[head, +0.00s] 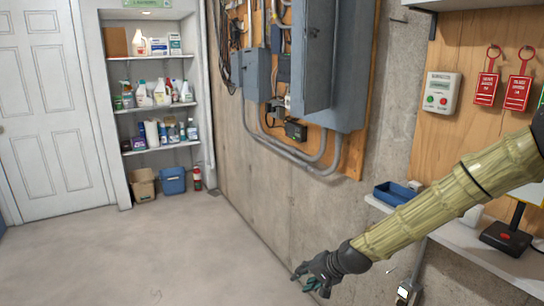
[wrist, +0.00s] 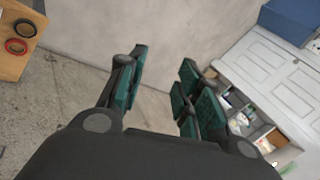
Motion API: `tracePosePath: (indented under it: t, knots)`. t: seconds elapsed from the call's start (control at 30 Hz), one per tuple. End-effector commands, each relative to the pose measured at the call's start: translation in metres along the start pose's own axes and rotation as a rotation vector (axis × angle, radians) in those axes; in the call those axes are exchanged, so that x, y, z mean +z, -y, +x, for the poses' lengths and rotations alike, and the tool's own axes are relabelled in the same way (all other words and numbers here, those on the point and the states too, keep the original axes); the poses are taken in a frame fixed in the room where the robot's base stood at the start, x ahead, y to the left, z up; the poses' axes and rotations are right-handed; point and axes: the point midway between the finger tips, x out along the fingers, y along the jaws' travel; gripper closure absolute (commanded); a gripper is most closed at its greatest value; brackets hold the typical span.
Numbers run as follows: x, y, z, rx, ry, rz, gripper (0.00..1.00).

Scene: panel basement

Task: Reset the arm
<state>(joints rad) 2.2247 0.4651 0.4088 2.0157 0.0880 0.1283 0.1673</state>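My arm reaches in from the right edge of the head view, slanting down and left in a yellow-green ribbed sleeve. My gripper (head: 313,281) hangs at its end, low in front of the bare concrete wall and above the floor. In the wrist view my gripper (wrist: 160,84) has its two teal-padded fingers spread apart. Nothing shows between them. It touches nothing that I can see.
A narrow shelf (head: 462,248) along the right wall holds a blue tray (head: 394,194) and a black device with a red button (head: 506,238). Grey electrical boxes (head: 337,60) hang on the wall. Stocked shelves (head: 150,105) and a white door (head: 48,110) stand behind open floor (head: 150,255).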

Motion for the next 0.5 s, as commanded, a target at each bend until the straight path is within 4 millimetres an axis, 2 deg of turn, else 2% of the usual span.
tracePosePath:
  t: [0.03,0.2,0.33,0.5]
  knots:
    - [0.02,-0.022,0.012,0.037,0.016,-0.012,0.66]
    - [0.081,-0.095,0.038,0.15,0.056,-0.061,0.66]
    - [0.129,-0.152,0.047,0.236,0.091,-0.107,0.66]
    - [0.195,-0.226,0.044,0.346,0.146,-0.174,0.66]
